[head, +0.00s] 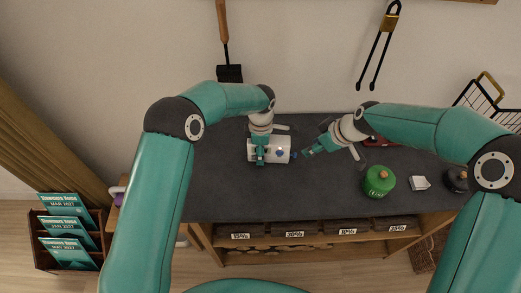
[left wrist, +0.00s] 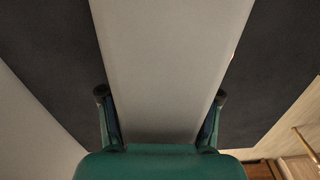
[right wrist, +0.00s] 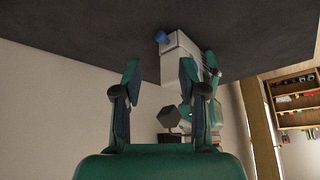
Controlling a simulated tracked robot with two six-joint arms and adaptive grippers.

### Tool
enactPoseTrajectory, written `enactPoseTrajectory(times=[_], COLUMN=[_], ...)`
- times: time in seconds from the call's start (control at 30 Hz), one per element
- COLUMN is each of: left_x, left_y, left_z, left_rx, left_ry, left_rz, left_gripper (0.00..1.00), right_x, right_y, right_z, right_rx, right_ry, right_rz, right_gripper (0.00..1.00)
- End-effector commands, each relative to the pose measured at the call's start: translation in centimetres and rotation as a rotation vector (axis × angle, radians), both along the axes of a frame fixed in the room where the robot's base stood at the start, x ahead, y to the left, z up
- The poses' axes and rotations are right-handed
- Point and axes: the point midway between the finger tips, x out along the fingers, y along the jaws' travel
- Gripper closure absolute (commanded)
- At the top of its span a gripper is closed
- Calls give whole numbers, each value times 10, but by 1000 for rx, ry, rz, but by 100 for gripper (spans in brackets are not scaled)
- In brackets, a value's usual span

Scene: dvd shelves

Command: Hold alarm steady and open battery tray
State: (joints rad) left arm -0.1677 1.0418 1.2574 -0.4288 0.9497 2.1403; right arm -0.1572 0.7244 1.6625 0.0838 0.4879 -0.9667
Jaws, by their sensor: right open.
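The alarm (head: 281,143) is a white boxy body with a small blue part at its right end, over the dark counter. My left gripper (head: 260,160) straddles it from above. In the left wrist view the white body (left wrist: 172,60) fills the space between the fingers, which lie against both its sides. My right gripper (head: 307,152) is open and empty, just right of the blue end, with a small gap. In the right wrist view the alarm (right wrist: 171,54) and its blue part (right wrist: 161,37) show beyond the fingertips. I cannot make out a battery tray clearly.
A green canister (head: 379,182), a small white block (head: 420,183) and a dark item (head: 456,180) stand on the counter's right. A wire basket (head: 485,100) is at far right. The counter's (head: 290,195) front middle is clear. Tools hang on the wall behind.

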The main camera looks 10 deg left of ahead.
Motion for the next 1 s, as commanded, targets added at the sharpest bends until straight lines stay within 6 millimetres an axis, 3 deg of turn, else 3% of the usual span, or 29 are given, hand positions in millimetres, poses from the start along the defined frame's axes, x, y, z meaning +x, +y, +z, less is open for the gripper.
enactPoseTrajectory(times=[0.03,0.3,0.47,0.63,1.0], left_x=[0,0,0,1,1], left_y=[0,0,0,0,0], left_z=[0,0,0,1,1], left_rx=[0,0,-1,-1,-1], left_ry=[-1,-1,-1,-2,-2], left_rz=[0,-1,-1,0,-1], left_gripper=[51,93,93,94,94], right_x=[0,0,-3,-13,17], right_y=[0,0,0,-3,-13], right_z=[0,0,-1,7,45], right_rx=[0,0,-10,-48,-101], right_ry=[0,0,-1,22,24], right_rz=[0,0,36,213,658], right_gripper=[58,57,57,57,57])
